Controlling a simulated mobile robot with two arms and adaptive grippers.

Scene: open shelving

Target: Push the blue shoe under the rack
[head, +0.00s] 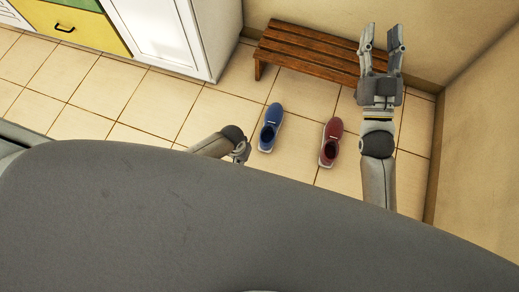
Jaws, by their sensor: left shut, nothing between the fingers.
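The blue shoe (270,129) lies on the tiled floor, toe toward the wooden slatted rack (310,54), in front of it and clear of it. My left gripper (242,152) is low, just left of the blue shoe's heel. It is shut and empty, and partly hidden behind my own body. Whether it touches the shoe cannot be told. My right gripper (382,42) is raised at the right, fingers apart and empty, and covers the rack's right part.
A red shoe (331,142) lies to the right of the blue one. A white cabinet (168,38) and yellow drawer (75,29) stand at the left. Walls close off the back and right. The floor between the blue shoe and the rack is clear.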

